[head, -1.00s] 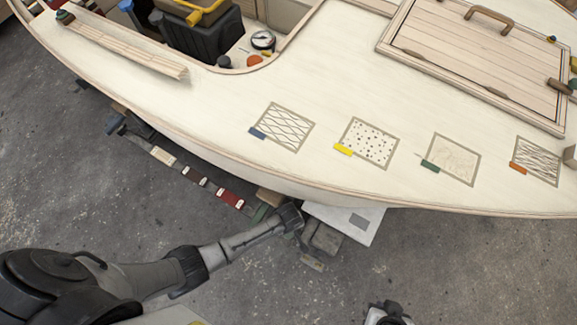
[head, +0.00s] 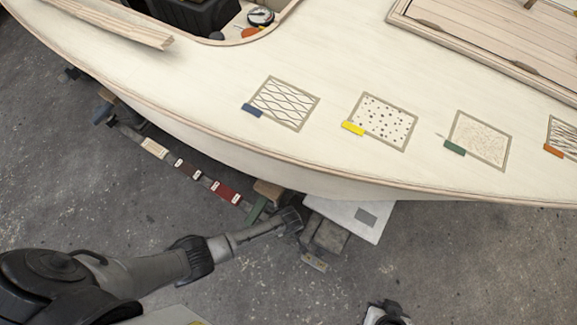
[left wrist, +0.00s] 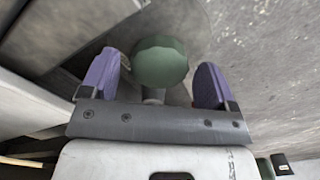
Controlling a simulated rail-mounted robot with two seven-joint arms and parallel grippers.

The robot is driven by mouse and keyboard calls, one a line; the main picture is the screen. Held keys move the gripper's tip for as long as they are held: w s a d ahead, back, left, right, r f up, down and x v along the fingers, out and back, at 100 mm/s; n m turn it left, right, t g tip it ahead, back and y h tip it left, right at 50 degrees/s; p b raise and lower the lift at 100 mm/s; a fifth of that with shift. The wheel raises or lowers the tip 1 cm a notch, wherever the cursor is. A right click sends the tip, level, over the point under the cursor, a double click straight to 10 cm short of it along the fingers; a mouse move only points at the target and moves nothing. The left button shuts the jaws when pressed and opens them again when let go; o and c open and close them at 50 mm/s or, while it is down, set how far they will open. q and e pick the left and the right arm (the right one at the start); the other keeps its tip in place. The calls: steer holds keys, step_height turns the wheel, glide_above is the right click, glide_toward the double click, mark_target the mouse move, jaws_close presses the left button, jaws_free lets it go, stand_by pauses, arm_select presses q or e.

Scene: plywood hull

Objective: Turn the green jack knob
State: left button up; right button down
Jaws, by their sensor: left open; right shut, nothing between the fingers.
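The green jack knob (left wrist: 160,61) is a faceted, rounded knob on a short pale stem in the left wrist view. My left gripper (left wrist: 160,80) is open, with one purple finger on each side of the knob. Gaps show between the fingers and the knob. In the head view my left arm reaches to the hull's lower edge, and I cannot make out the knob there. My right gripper (head: 386,313) is only partly in view at the bottom edge, apart from the hull and empty.
The pale plywood hull (head: 215,75) fills the top, with several patterned patches on it. Under its edge lie a strip with coloured tags (head: 189,169), a white panel (head: 340,213) and grey blocks (head: 325,236). The concrete floor (head: 480,260) at lower right is clear.

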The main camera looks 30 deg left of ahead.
arm_select(q)
steer(key=shift+f, duration=0.15)
steer(key=shift+c, duration=0.4)
steer(key=shift+c, duration=0.8)
steer(key=c, duration=0.7)
